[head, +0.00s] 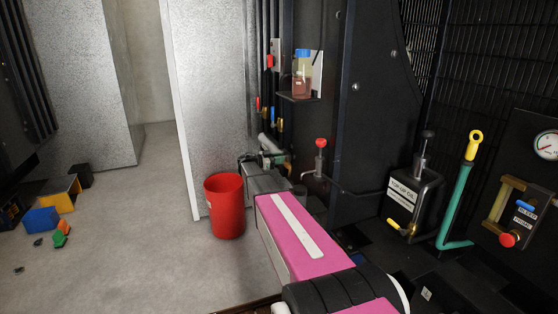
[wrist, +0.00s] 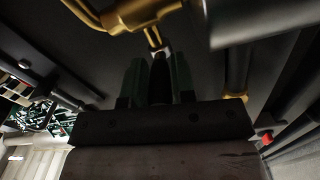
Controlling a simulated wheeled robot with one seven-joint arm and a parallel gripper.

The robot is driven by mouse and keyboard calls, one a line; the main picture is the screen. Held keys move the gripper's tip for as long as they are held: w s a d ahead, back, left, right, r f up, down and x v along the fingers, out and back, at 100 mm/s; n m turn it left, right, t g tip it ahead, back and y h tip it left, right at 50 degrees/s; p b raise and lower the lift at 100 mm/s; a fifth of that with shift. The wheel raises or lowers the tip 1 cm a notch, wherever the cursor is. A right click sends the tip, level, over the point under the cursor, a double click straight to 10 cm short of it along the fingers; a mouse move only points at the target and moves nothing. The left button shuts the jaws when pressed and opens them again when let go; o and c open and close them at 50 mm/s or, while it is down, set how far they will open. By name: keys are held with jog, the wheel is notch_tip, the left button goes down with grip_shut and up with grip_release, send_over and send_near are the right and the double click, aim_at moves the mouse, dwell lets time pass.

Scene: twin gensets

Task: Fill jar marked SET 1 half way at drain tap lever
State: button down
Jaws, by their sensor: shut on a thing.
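My gripper (wrist: 159,68) shows in the wrist view with its two dark green fingers closed on a narrow dark piece (wrist: 160,88). This piece lines up with a short brass stem below a brass tap (wrist: 140,14); it looks like the tap's lever, but its shape is mostly hidden. In the head view my pink arm reaches forward to the pipes, and its end is small and hard to make out. A clear jar with a blue lid and reddish contents (head: 302,80) stands on a small shelf on the dark panel. No SET 1 mark is readable.
A red bucket (head: 225,205) stands on the floor left of my arm. Small handles on pipes and a red-knobbed plunger (head: 320,150) are close by. A black TOP-UP OIL can (head: 412,203) stands at right. Coloured blocks (head: 42,220) lie on the left floor.

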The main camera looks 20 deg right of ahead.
dwell(0.3)
jog(key=c, duration=0.9)
grip_release()
jog(key=shift+c, duration=0.2)
jog(key=a, duration=1)
jog(key=shift+a, duration=0.4)
jog(key=shift+s, duration=0.1)
